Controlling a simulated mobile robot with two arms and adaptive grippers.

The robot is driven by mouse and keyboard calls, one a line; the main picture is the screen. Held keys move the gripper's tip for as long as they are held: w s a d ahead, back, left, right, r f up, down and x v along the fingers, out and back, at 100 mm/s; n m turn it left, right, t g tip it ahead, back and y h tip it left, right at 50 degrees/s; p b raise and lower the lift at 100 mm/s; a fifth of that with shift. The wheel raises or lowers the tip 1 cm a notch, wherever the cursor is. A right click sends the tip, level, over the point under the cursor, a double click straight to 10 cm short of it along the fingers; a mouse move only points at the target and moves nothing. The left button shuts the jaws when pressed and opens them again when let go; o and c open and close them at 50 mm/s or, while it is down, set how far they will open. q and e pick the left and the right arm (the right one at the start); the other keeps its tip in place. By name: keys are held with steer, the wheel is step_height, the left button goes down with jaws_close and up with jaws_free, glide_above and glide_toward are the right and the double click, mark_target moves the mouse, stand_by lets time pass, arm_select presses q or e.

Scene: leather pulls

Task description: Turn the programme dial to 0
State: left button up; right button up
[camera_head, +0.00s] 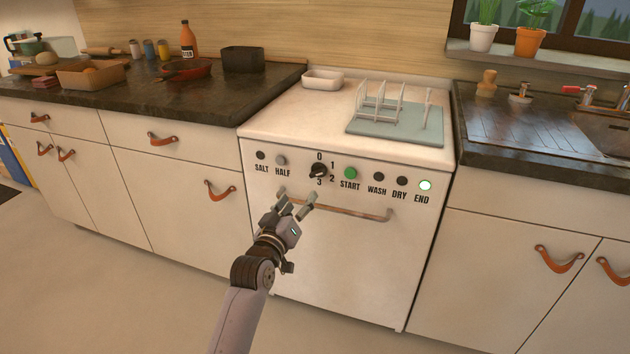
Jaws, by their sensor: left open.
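The programme dial (318,170) is a small dark round knob on the front panel of the white dishwasher (350,255). The figures 0, 1, 2 and 3 are printed around it, with 0 above, 1 and 2 at its right and 3 below. It is too small to tell for certain which figure its pointer faces. My left gripper (298,197) is open and empty, in front of the dishwasher door, below and slightly left of the dial. Its fingers point up towards the panel and do not visibly touch the dial. My right gripper is not in view.
The door handle bar (350,212) runs just behind and right of my gripper. The green START button (351,173) is close right of the dial; the HALF button (281,160) is left. The END light (425,185) glows. A dish rack (395,125) stands on top.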

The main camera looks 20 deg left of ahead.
mark_target(316, 175)
arm_select(q)
steer(key=w+b, duration=0.1)
steer(key=w, duration=0.9)
steer(key=shift+d+f+b, duration=0.1)
steer(key=shift+d+b, duration=0.1)
steer(key=shift+b, duration=0.2)
steer(key=shift+w, duration=0.75)
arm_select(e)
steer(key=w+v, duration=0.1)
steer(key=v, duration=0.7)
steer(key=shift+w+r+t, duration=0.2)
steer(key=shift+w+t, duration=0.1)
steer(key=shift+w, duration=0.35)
arm_select(q)
steer(key=shift+c, duration=0.6)
steer(key=c, duration=1)
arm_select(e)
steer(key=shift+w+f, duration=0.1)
